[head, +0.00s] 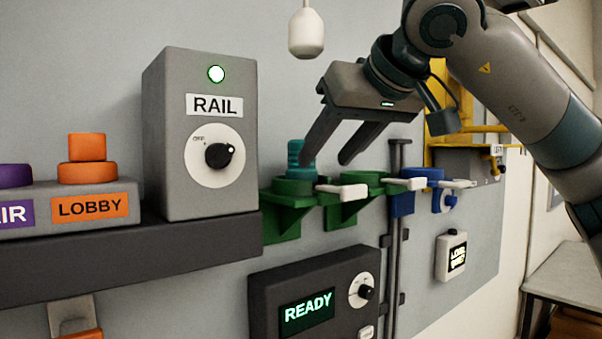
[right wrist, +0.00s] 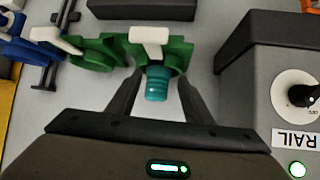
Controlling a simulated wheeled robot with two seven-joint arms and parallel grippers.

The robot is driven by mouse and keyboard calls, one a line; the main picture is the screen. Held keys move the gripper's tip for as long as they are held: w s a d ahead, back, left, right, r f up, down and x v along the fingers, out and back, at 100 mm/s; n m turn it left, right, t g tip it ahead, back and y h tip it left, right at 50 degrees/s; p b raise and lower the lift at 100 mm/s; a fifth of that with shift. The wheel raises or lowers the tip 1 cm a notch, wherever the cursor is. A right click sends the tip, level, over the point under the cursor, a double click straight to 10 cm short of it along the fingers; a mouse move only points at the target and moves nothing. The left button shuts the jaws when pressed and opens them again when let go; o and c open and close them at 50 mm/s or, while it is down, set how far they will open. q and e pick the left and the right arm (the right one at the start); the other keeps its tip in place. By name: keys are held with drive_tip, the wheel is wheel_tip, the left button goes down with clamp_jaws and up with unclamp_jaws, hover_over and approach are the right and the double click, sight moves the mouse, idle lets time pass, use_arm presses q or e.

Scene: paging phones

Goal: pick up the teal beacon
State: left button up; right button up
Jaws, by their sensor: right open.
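The teal beacon (head: 296,155) stands upright in a green holder (head: 290,188) on the wall, just right of the RAIL box. In the right wrist view the teal beacon (right wrist: 158,84) shows between the two fingers. My right gripper (head: 324,162) is open, with its fingers angled down toward the beacon. In the right wrist view the right gripper (right wrist: 160,88) has one finger on each side of the beacon, with gaps; I cannot tell whether either finger touches it. My left gripper is not in view.
The grey RAIL box (head: 207,130) stands close left of the beacon on a dark shelf (head: 130,250). A second green holder (head: 352,190) and a blue holder (head: 408,200) sit to the right. A white hanging bulb (head: 306,33) is above. A READY box (head: 310,295) is below.

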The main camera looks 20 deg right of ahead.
sight(296, 154)
drive_tip(key=w+p, duration=0.1)
drive_tip(key=w, duration=0.1)
drive_tip(key=w+p, duration=0.1)
drive_tip(key=w, duration=0.2)
drive_tip(key=w+a+p, duration=0.1)
drive_tip(key=w, duration=0.1)
drive_tip(key=shift+w+r, duration=0.1)
drive_tip(key=shift+w, duration=0.05)
drive_tip(key=shift+w+a, duration=0.1)
drive_tip(key=shift+w, duration=0.1)
drive_tip(key=shift+s, duration=0.1)
drive_tip(key=shift+w+p, duration=0.35)
drive_tip(key=shift+w, duration=0.15)
drive_tip(key=w, duration=0.1)
drive_tip(key=w+p, duration=0.1)
drive_tip(key=w+f+p, duration=0.1)
drive_tip(key=shift+w+a, duration=0.35)
drive_tip(key=shift+w, duration=0.05)
drive_tip(key=shift+w+f, duration=0.4)
